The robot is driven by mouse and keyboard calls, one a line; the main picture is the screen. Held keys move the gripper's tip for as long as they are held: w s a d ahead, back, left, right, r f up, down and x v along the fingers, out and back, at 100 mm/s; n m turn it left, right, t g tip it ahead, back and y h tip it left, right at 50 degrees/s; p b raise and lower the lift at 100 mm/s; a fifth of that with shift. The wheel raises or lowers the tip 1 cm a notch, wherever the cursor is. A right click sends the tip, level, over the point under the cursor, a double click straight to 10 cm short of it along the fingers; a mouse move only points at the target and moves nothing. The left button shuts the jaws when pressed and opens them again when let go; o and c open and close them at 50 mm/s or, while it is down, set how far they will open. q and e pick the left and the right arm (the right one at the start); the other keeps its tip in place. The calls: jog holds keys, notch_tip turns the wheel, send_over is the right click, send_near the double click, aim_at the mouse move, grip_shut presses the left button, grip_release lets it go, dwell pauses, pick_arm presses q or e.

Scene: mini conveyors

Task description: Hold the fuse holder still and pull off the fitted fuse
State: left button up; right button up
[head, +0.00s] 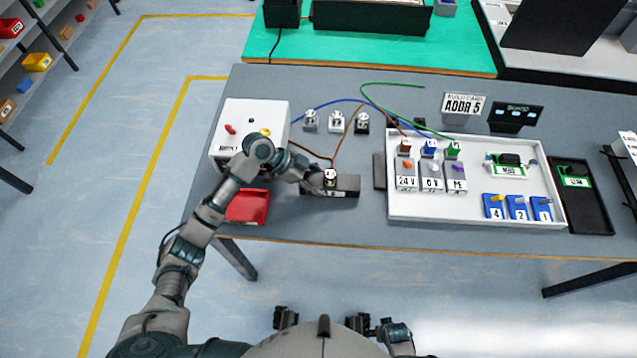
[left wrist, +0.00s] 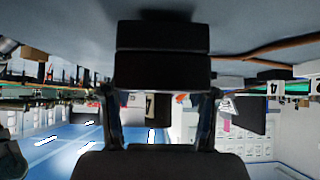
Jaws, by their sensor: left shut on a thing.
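The fuse holder (head: 345,188) is a dark, low block near the table's front edge. A small light fuse (head: 330,177) with a dark mark on its label stands upright in it. My left gripper (head: 308,183) is at the holder's left end and shut on it. In the left wrist view, the dark holder (left wrist: 162,70) lies across the fingers of my left gripper (left wrist: 160,118), and a label reading 4 shows just beyond it. The fingertips' contact is partly hidden behind the holder. My right gripper is not clearly seen.
A white box (head: 270,112) with coloured knobs and a red bin (head: 248,206) stand left of the holder. Several small labelled blocks (head: 337,121) stand behind it. A white tray (head: 475,217) of wired modules lies right. Wires arch behind the holder.

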pick_arm(q)
jog(key=shift+s+f, duration=0.1)
jog(key=shift+f, duration=0.65)
dwell(1.7)
